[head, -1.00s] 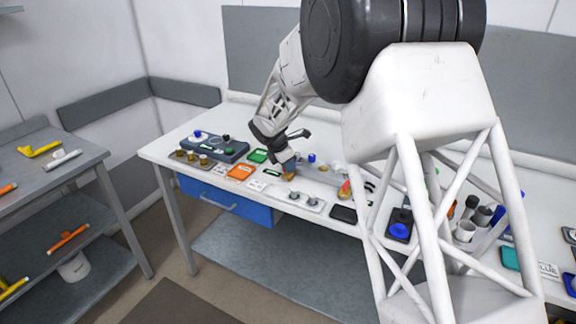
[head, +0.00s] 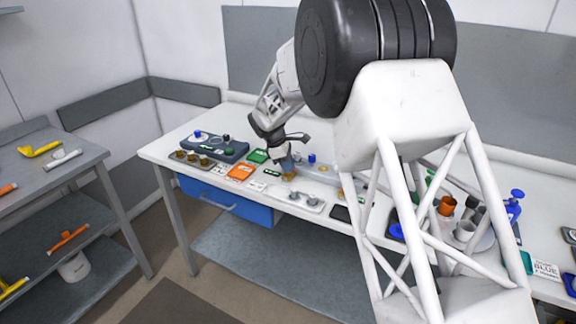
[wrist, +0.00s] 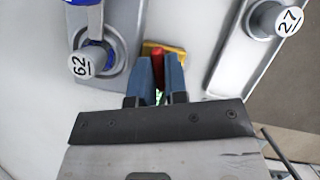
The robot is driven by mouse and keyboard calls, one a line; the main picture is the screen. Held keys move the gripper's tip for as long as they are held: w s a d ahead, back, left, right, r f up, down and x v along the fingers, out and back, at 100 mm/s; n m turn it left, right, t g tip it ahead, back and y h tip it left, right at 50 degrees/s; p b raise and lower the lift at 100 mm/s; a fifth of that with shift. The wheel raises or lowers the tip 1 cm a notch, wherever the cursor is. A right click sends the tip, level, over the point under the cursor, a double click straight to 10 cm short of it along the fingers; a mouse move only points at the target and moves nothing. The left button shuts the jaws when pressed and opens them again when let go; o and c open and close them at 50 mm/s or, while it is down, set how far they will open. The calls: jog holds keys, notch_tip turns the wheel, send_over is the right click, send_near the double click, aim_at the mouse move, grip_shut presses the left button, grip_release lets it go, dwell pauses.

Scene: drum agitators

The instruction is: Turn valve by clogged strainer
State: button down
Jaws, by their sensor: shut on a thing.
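In the wrist view my gripper (wrist: 160,72) is closed around a narrow red piece (wrist: 158,60) on a yellow-brass block (wrist: 177,52). The fingers hide much of both, so I cannot tell whether it is the valve. In the head view my gripper (head: 287,163) points down at the bench, with the brass piece (head: 289,177) just under it. A grey knob marked 62 (wrist: 85,62) stands on a metal plate to the left in the wrist view. A grey knob marked 27 (wrist: 275,20) stands on another plate to the right. I cannot make out a strainer marked as clogged.
A white bench (head: 160,151) carries a dark grey panel (head: 213,147), an orange block (head: 241,172) and a plate with grey knobs (head: 300,199). A blue drawer (head: 225,201) hangs below. A side table (head: 75,159) stands left. My arm hides part of the bench's right side.

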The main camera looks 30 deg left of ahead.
jog(key=m+g, duration=0.1)
jog(key=m, duration=0.3)
jog(key=shift+g, duration=0.4)
jog(key=shift+m, duration=0.3)
jog(key=c, duration=1.1)
grip_release()
jog(key=shift+c, duration=0.2)
jog(key=shift+n, duration=0.5)
